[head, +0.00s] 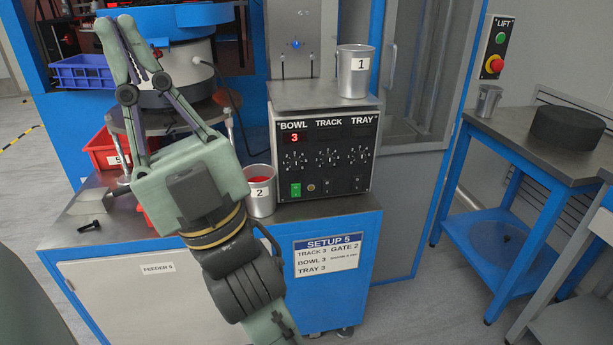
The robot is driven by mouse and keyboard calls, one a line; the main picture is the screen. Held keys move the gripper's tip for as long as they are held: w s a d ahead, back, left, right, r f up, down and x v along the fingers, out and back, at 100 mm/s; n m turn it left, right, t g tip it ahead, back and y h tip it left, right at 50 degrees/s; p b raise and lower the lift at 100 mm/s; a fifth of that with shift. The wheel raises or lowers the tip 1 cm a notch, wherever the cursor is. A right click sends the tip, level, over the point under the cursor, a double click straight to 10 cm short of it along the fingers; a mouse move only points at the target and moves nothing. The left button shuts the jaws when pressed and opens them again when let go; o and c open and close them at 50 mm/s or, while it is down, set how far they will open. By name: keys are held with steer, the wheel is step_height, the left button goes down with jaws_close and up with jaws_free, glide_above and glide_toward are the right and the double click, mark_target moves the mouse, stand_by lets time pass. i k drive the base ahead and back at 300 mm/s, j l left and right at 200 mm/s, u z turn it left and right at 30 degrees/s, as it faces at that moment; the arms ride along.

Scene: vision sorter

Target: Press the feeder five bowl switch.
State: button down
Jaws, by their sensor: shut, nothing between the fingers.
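The feeder five control box (324,155) stands on the cabinet top, with columns marked BOWL, TRACK and TRAY. The bowl switch (295,190) is a small green lit rocker at the lower left of its face. The red bowl display (294,138) reads 3, above the bowl dial (295,160). The track switch (326,187) and tray switch (357,183) look dark. My gripper (116,20) is shut and empty, pointing up at the upper left. It is well to the left of the box and apart from it. The bowl switch is unobstructed.
Cup 2 (261,197) stands against the box's left side, near the bowl switch. Cup 1 (354,75) stands on the box. A red bin (103,150) and blue bin (84,73) are at left. A setup sign (326,252) shows BOWL 3. A side table (520,123) is at right.

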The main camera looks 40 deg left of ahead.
mark_target(296, 188)
steer(key=u, duration=1.35)
